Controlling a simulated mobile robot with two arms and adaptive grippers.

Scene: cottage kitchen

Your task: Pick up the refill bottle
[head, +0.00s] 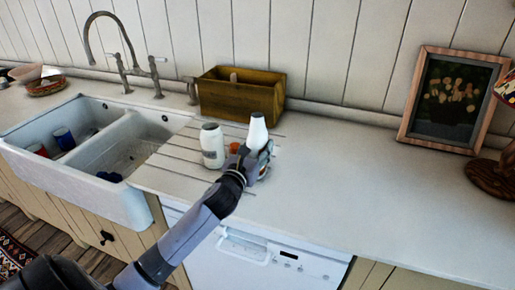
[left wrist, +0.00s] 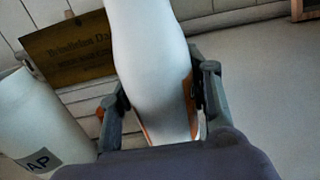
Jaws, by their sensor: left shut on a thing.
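A white bottle (head: 258,131) with a narrow neck, which I take for the refill bottle, stands roughly upright over the grooved drainboard beside the sink. My left gripper (head: 256,155) is shut around its lower part. In the left wrist view the bottle (left wrist: 150,55) fills the middle between the two fingers, with orange showing low on it. The gripper hides its base in the head view, so I cannot tell whether it touches the counter. My right gripper is not in view.
A white container (head: 212,146) stands just left of the held bottle; its label ends in "AP" in the left wrist view. A wooden box (head: 240,98) is behind. The double sink (head: 130,196) is left. Counter to the right (head: 340,170) is clear up to a picture frame (head: 407,120).

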